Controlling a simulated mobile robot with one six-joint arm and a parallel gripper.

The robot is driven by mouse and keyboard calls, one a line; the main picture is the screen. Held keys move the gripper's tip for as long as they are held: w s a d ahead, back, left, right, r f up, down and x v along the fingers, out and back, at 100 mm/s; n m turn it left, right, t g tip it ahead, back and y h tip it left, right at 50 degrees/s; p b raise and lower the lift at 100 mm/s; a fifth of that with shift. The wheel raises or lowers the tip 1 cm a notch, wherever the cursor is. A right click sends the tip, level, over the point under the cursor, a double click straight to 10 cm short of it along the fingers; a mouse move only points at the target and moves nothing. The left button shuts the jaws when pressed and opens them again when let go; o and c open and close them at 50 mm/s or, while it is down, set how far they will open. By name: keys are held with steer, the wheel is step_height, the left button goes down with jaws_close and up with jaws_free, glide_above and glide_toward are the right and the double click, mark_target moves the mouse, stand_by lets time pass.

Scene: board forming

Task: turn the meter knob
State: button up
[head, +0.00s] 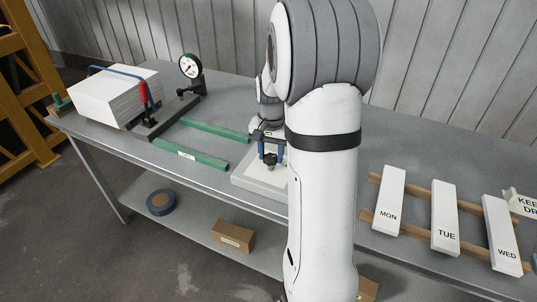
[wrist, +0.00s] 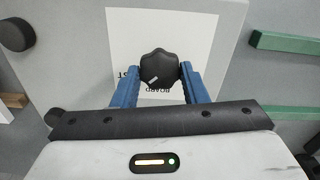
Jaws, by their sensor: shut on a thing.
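The knob (wrist: 159,68) is black and lobed, with a short white mark on its top face. It sits over a white printed label (wrist: 125,28) on a light grey box, the meter (head: 244,181), which stands on the bench. My gripper (wrist: 159,76) has its blue fingers on both sides of the knob and is shut on it. In the head view my gripper (head: 270,158) points down over the box, and the knob there is small and dark. My arm hides the right part of the box. The label's text is partly covered by the knob and fingers.
Green bars (head: 188,152) and a dial gauge (head: 190,67) lie left of the box. A stack of white boards (head: 115,98) sits at the far left. White boards marked MON (head: 388,203), TUE (head: 445,218) and WED (head: 502,235) rest on wooden rails at right.

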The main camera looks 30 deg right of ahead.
mark_target(271, 157)
steer(key=shift+s+a+f+m, duration=0.1)
steer(key=shift+m, duration=0.55)
steer(key=shift+s+f+m, duration=0.1)
steer(key=shift+m, duration=0.55)
steer(key=o, duration=1)
steer(key=shift+r, duration=0.1)
steer(key=shift+c, duration=0.2)
steer(key=shift+w+r, duration=0.15)
steer(key=shift+r, duration=0.4)
step_height(271, 157, up, 7)
steer(key=shift+f, duration=0.1)
